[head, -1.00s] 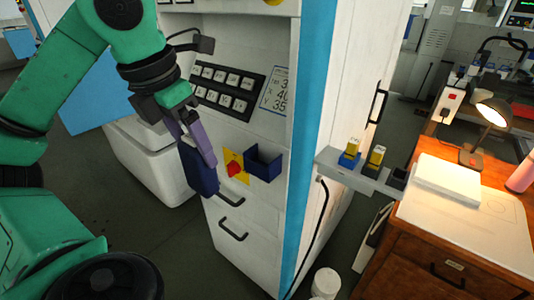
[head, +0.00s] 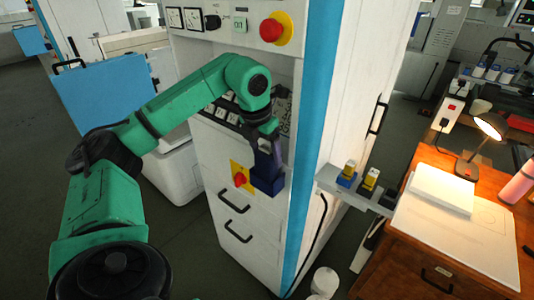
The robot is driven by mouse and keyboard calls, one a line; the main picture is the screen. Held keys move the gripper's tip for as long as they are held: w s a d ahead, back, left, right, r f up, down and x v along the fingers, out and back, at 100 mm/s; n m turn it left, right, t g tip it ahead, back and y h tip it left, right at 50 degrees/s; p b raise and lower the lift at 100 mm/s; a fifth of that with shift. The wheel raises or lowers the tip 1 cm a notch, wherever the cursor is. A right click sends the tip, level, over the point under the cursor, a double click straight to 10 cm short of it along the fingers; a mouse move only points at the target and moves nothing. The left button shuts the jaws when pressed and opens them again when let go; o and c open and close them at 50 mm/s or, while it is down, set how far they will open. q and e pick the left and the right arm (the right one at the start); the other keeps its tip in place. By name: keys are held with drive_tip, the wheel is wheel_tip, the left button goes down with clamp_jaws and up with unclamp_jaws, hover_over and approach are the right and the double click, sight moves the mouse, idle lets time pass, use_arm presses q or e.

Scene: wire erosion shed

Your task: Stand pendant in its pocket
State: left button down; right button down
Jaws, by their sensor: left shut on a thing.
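My left gripper (head: 267,160) reaches down from above at the front of the white machine cabinet. It is shut on the pendant, which showed as a dark blue block in its fingers earlier. The dark blue pocket (head: 269,185) is fixed on the cabinet front, right of a red knob on a yellow plate (head: 240,180). The gripper's fingers are right over the pocket's mouth. The pendant is hidden by the fingers and the pocket wall, so I cannot tell how deep it sits or whether it is upright. My right gripper is not in view.
My left forearm covers part of the button panel (head: 222,112). A red emergency knob (head: 271,31) is above. To the right, a grey shelf (head: 327,177) holds small yellow-and-blue items. A wooden desk (head: 398,243) with a lit lamp (head: 490,127) stands further right.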

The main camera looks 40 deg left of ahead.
use_arm(q)
drive_tip(key=shift+w+f+p, duration=0.1)
drive_tip(key=shift+f+p, duration=0.25)
drive_tip(key=shift+p, duration=0.2)
drive_tip(key=shift+w+f+b, duration=0.1)
drive_tip(key=shift+f+b, duration=0.3)
drive_tip(key=shift+f, duration=0.1)
unclamp_jaws()
drive_tip(key=shift+r+p, duration=0.3)
drive_tip(key=shift+r, duration=0.05)
drive_tip(key=shift+r+b, duration=0.3)
drive_tip(key=shift+r, duration=0.05)
drive_tip(key=v, duration=0.6)
drive_tip(key=shift+s+r, duration=0.2)
drive_tip(key=shift+r, duration=0.1)
